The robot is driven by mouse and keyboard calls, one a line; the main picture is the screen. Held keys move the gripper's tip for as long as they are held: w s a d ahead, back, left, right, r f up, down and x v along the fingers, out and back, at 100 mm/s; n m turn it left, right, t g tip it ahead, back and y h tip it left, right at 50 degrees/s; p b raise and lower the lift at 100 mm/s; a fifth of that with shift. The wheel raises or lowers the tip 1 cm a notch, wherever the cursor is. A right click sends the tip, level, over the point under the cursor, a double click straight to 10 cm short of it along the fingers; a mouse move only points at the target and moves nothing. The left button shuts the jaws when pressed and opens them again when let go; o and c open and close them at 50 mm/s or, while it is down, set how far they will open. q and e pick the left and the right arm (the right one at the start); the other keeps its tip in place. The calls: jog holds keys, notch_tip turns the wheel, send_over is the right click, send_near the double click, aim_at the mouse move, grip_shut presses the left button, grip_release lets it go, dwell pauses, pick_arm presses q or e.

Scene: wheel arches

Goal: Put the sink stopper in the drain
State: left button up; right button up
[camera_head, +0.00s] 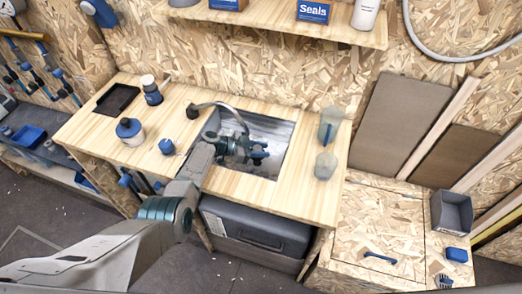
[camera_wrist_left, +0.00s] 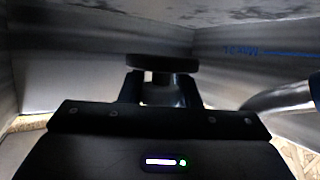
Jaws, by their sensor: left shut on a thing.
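My left gripper (camera_head: 256,155) reaches from the left over the wooden counter and into the metal sink (camera_head: 281,136). In the left wrist view the gripper (camera_wrist_left: 162,92) is shut on the sink stopper (camera_wrist_left: 162,62), a dark round disc on a paler stem. The stopper is inside the sink, with the steel walls around it. I cannot make it out clearly in the head view. The drain is not visible in either view. My right gripper is not in view.
A curved faucet (camera_head: 238,113) arches over the sink's left side. White-and-blue jars (camera_head: 130,131), a small blue item (camera_head: 167,146) and a black tray (camera_head: 117,99) stand left on the counter. Clear containers (camera_head: 326,163) stand right. A shelf (camera_head: 290,26) hangs above.

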aim_at(255, 148)
pick_arm(q)
jog(key=o, duration=1)
jog(key=shift+s+f, duration=0.15)
jog(key=shift+f, duration=0.05)
jog(key=shift+c, duration=0.2)
jog(key=shift+r+p, duration=0.7)
jog(key=shift+p, duration=0.3)
jog(key=shift+a, duration=0.35)
jog(key=b+v, duration=0.1)
jog(key=v, duration=0.4)
jog(key=shift+a, duration=0.2)
jog(key=shift+s+a+r+b, duration=0.1)
jog(key=shift+a+r+b, duration=0.2)
jog(key=shift+a+r, duration=0.2)
